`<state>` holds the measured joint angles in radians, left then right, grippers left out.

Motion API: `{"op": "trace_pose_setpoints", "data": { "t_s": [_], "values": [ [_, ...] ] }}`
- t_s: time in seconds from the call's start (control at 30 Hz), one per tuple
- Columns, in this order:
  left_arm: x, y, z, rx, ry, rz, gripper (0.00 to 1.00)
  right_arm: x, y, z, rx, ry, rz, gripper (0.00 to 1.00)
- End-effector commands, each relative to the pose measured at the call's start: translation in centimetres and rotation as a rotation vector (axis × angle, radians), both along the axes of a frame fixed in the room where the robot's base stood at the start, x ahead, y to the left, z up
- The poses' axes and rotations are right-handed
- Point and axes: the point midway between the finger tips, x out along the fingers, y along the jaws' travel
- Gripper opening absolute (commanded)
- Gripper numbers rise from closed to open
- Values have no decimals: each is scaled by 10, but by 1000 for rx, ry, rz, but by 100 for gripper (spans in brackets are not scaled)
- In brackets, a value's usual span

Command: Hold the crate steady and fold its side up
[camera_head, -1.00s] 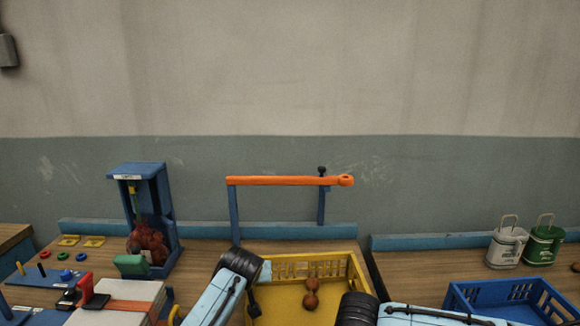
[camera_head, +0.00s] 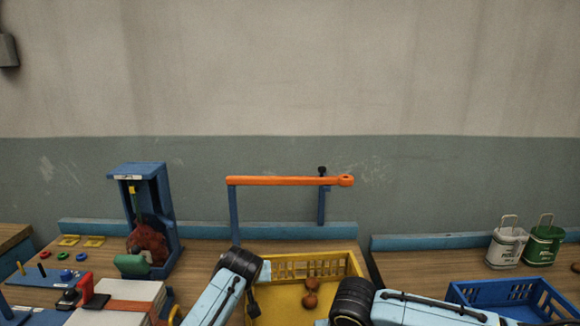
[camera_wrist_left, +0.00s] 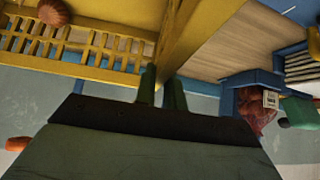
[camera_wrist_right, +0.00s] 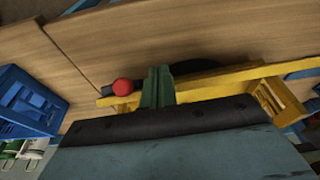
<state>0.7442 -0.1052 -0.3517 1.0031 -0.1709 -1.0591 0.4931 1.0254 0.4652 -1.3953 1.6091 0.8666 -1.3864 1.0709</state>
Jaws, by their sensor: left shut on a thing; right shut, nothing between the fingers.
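The yellow crate (camera_head: 318,264) stands on the table in front of me, with a slatted far wall and round brown things (camera_head: 311,292) inside. My left gripper (camera_wrist_left: 162,92) is shut on the crate's wall (camera_wrist_left: 190,40) near a corner. My right gripper (camera_wrist_right: 158,86) is shut and empty, its fingertips close against a long yellow edge of the crate (camera_wrist_right: 215,82). I cannot tell whether they touch it. A red knob (camera_wrist_right: 122,87) on a dark rod sits beside these fingers. My arms hide the crate's near part and much of its right side in the head view.
A blue crate (camera_head: 505,292) stands at the right, with white (camera_head: 506,247) and green (camera_head: 543,243) canisters behind it. An orange bar on blue posts (camera_head: 285,181) rises behind the yellow crate. A blue stand (camera_head: 170,215) and white blocks (camera_head: 125,295) are at the left.

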Motion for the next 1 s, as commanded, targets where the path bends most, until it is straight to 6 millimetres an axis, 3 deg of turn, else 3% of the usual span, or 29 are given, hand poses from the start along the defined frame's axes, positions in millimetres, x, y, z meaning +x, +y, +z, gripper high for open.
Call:
{"op": "trace_pose_setpoints", "data": {
  "t_s": [1.0],
  "values": [
    [-1, -3, -1, -3, 2, -4, 0, 24, 0, 16, 0, -3, 0, 0]
  ]
}}
